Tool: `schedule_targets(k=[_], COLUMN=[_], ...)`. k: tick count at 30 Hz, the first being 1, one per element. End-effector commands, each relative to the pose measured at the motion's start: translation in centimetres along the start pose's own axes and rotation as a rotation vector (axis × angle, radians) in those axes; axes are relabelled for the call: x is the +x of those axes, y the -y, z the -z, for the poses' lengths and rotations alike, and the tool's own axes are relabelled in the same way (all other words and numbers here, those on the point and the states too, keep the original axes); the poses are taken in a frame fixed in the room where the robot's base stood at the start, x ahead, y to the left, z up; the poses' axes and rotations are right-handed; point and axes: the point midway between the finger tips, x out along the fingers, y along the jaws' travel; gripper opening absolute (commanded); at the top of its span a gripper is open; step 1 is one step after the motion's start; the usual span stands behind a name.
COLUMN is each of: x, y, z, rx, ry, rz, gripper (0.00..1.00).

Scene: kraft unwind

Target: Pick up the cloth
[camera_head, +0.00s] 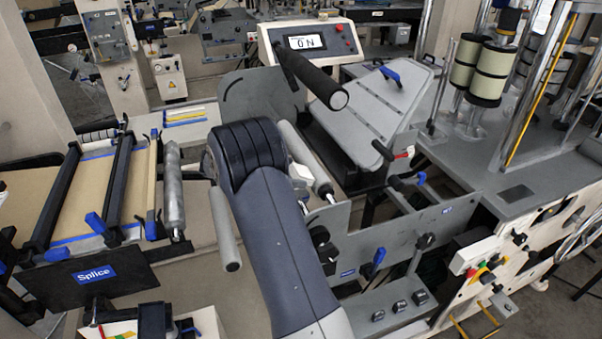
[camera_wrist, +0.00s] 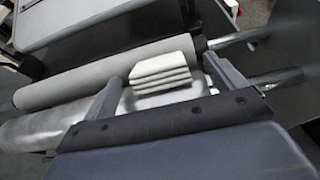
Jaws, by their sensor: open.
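The cloth (camera_wrist: 162,68) is a small white folded stack with several layers. In the wrist view it rests by a shiny metal roller (camera_wrist: 40,128), beside a long grey roller (camera_wrist: 105,72). My gripper (camera_wrist: 163,74) is open, with one dark finger to the left of the cloth and one to the right. The cloth lies between the fingers, and I cannot tell whether either one touches it. In the head view a small white patch (camera_head: 301,173), which looks like the cloth, shows just right of my arm. My gripper is hidden behind my arm there.
A grey side plate (camera_head: 375,232) with knobs stands right of my arm. A black-gripped bar (camera_head: 312,75) sticks out above the rollers. A control box (camera_head: 310,41) reading ON is at the back.

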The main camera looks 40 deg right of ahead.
Motion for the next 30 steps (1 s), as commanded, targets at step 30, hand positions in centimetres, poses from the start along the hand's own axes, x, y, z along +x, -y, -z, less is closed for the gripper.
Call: schedule_targets(k=[30], x=[3.8], y=[-0.2], z=[0.0], rx=[0.000], ry=[0.000], rz=[0.000], gripper=[0.52])
